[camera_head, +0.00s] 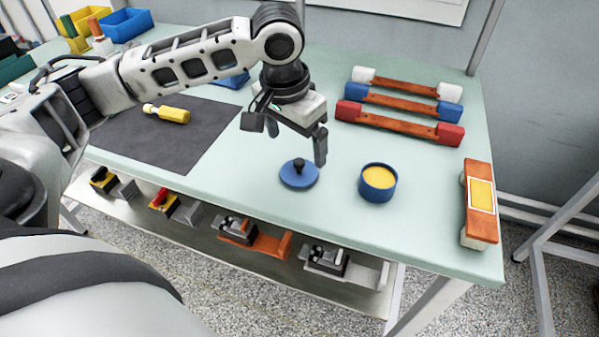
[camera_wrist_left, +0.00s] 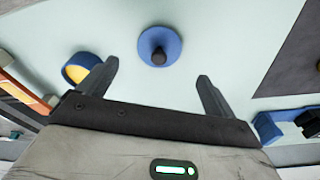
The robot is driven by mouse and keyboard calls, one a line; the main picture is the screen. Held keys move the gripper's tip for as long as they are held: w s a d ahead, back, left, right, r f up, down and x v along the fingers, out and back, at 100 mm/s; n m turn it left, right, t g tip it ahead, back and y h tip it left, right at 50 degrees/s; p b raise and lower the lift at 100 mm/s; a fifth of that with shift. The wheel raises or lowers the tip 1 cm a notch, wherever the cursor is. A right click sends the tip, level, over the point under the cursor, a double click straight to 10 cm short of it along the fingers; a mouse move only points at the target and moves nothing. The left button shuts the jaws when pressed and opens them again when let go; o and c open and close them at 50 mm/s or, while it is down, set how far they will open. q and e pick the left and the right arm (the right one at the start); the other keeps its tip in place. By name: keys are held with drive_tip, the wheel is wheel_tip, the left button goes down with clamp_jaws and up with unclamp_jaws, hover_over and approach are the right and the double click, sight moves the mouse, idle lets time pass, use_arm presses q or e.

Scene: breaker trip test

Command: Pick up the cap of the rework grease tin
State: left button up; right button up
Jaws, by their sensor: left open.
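The cap (camera_head: 299,174) is a flat blue disc with a black knob, lying on the pale green bench top. It also shows in the left wrist view (camera_wrist_left: 174,44), ahead of the fingertips and roughly between their lines. The grease tin (camera_head: 377,183) is an open blue round tin with yellow content, standing to the right of the cap; part of it shows in the left wrist view (camera_wrist_left: 80,68). My left gripper (camera_head: 285,146) is open and empty above and just behind the cap, apart from it. My right gripper is in neither view.
Several bars with white, blue and red ends (camera_head: 402,122) lie at the back right. An orange piece with a yellow panel (camera_head: 481,200) lies near the right edge. A yellow-handled tool (camera_head: 167,114) lies on the dark mat (camera_head: 150,145). A lower shelf (camera_head: 270,268) holds several devices.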

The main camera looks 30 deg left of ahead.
sight(299, 161)
use_arm(q)
drive_tip(key=shift+w+d+f, duration=0.1)
drive_tip(key=shift+w+f, duration=0.05)
drive_tip(key=shift+f, duration=0.85)
drive_tip(key=shift+w+d+f, duration=0.1)
drive_tip(key=shift+w+f, duration=0.05)
drive_tip(key=shift+f, duration=0.9)
drive_tip(key=shift+w+f, duration=0.15)
drive_tip(key=shift+f, duration=0.85)
drive_tip(key=c, duration=1.1)
